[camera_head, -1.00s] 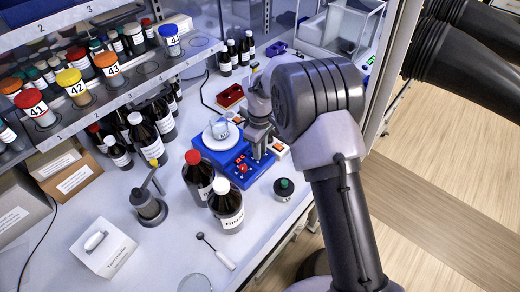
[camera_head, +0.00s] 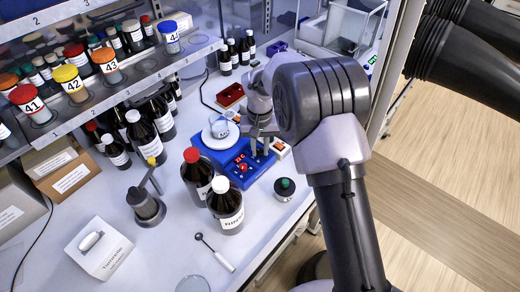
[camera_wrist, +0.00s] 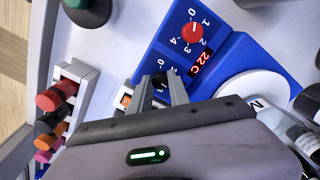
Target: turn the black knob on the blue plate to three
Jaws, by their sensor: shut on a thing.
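The blue plate (camera_wrist: 224,43) carries a red knob (camera_wrist: 193,33) with a printed scale from 0 to 4 and a red display reading about 22 C. The black knob (camera_wrist: 159,84) sits beside the red one, between the fingers of my gripper (camera_wrist: 160,88). My gripper is shut on it. The fingers cover most of the black knob's scale; a 0 shows near it, and its pointer cannot be read. In the head view, the blue plate (camera_head: 231,178) stands on the bench under my gripper (camera_head: 260,148), and the black knob is hard to make out there.
A white round top with a glass dish (camera_head: 220,130) is on the blue device. Brown bottles (camera_head: 227,207) stand close in front of it. A green-topped dark jar (camera_head: 284,188) is to the right. Shelves with numbered jars (camera_head: 70,84) are at the left.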

